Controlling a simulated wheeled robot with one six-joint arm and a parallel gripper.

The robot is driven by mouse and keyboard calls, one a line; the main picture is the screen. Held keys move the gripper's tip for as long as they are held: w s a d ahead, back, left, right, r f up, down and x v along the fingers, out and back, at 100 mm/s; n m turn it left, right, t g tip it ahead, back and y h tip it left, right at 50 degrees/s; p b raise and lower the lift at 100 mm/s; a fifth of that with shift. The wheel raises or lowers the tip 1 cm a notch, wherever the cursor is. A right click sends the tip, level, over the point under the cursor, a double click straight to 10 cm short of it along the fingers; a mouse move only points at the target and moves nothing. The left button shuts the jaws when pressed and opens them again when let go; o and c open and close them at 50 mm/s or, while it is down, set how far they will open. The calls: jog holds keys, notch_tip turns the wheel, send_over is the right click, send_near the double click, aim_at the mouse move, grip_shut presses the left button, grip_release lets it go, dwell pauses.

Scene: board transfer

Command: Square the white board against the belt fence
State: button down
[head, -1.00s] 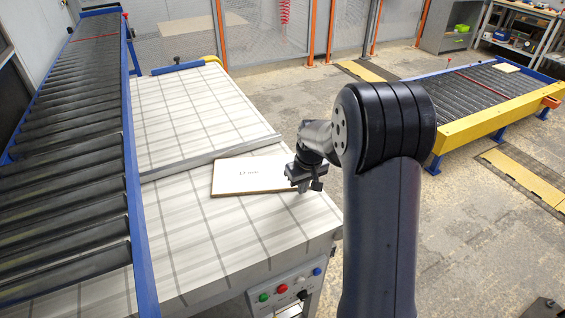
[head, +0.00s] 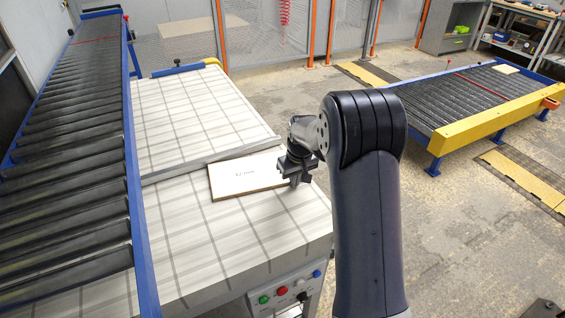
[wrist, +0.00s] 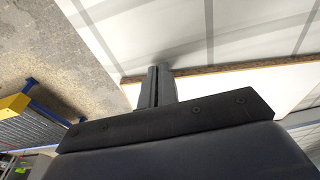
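My gripper (head: 297,180) is at the board's right end, pointing down. In the wrist view its fingers (wrist: 156,88) look closed together beside the board's brown edge, with no board between them. Part of the board (wrist: 285,88) is hidden behind the gripper body.
A roller conveyor (head: 70,150) with a blue rail runs along the table's left side. A control panel with buttons (head: 290,290) is on the table's front. Another conveyor (head: 470,95) with a yellow side stands across open floor at right. The table's near surface is clear.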

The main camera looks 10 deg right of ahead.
jog(key=shift+w+a+p, duration=0.2)
jog(key=shift+w, duration=0.45)
jog(key=shift+w+a+p, duration=0.15)
jog(key=shift+w+a, duration=0.1)
jog(key=shift+w, duration=0.35)
jog(key=shift+w+a+p, duration=0.2)
jog(key=shift+w, duration=0.45)
jog(key=shift+s, duration=0.15)
jog(key=shift+s+d+b, duration=0.2)
jog(key=shift+s+b, duration=0.05)
jog(key=shift+s, duration=0.25)
jog(key=shift+s+d+b, duration=0.15)
jog(key=shift+s+b, duration=0.1)
jog(key=shift+s, duration=0.25)
notch_tip(320, 180, up, 7)
jog(key=p, duration=0.4)
jog(key=shift+f, duration=0.15)
